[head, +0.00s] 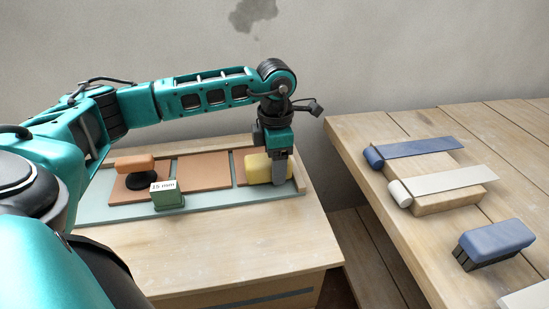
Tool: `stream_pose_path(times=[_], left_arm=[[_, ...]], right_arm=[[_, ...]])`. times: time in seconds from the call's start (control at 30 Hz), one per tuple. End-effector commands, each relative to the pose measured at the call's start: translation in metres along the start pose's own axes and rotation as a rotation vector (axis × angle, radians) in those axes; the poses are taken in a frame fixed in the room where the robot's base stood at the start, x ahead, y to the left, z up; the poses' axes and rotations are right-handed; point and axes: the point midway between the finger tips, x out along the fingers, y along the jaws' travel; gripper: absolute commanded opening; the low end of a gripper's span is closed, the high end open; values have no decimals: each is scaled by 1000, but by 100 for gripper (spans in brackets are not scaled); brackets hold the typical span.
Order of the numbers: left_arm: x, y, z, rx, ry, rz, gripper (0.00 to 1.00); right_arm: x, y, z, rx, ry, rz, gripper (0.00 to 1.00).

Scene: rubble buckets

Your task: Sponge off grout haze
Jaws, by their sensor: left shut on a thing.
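A yellow sponge (257,168) is at the right end of the tiled board, over the rightmost terracotta tile. My left gripper (279,178) points down and is shut on the sponge at its right side. The sponge looks low against the tile; I cannot tell whether it touches. Terracotta tiles (203,168) lie in a row on a pale green board (225,204) with a wooden edging (299,174). Any haze on the tiles is too faint to make out. My right gripper is not in view.
An orange-handled tool with a black round base (136,165) stands on the left tile. A green block marked "15 mm" (168,197) sits at the board's front. Right of a gap, a plank table (390,217) holds a blue-bladed tool (420,148), a white-bladed tool (450,180) and a blue brush (497,238).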

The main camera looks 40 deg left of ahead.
Motion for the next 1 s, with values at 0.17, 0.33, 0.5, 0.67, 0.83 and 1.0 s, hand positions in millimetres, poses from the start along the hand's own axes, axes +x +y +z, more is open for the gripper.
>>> stream_pose_path(times=[0.17,0.33,0.5,0.67,0.83,1.0], left_arm=[[3,-4,-1,5,7,-10,38],[-9,-3,-1,5,7,-10,38],[-32,-2,0,4,4,-7,38],[-52,-2,0,3,3,-5,38],[-69,-1,0,3,3,-5,38],[-70,-1,0,3,3,-5,38]], right_arm=[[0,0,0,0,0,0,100],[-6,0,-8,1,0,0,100],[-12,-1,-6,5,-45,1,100],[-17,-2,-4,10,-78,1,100],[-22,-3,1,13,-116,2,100],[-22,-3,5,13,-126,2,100]])
